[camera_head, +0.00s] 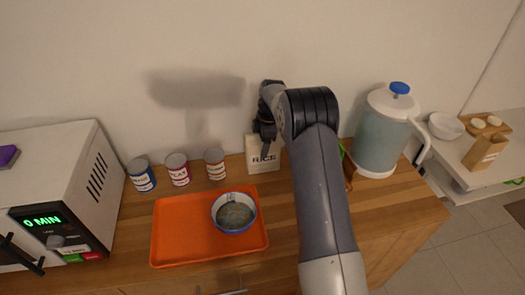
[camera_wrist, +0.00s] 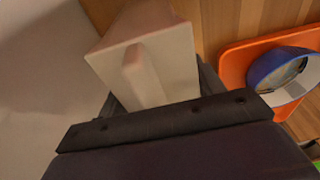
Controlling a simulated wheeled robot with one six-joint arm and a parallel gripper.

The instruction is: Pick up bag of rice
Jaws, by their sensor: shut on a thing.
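The bag of rice (camera_head: 262,158) is a cream box-shaped packet marked RICE, upright at the back of the wooden counter near the wall. My gripper (camera_head: 265,125) is at its top, coming from above, and is shut on it. In the wrist view the pale top of the bag (camera_wrist: 150,65) sits between the dark jaws of my gripper (camera_wrist: 155,100). Whether its base touches the counter is hard to tell. My arm covers the area right of the bag.
An orange tray (camera_head: 171,240) holding a blue-rimmed bowl (camera_head: 233,212) lies in front. Several spice cans (camera_head: 177,169) stand left of the bag. A microwave (camera_head: 60,190) is at the far left. A pitcher (camera_head: 383,135) stands right, partly near my arm.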

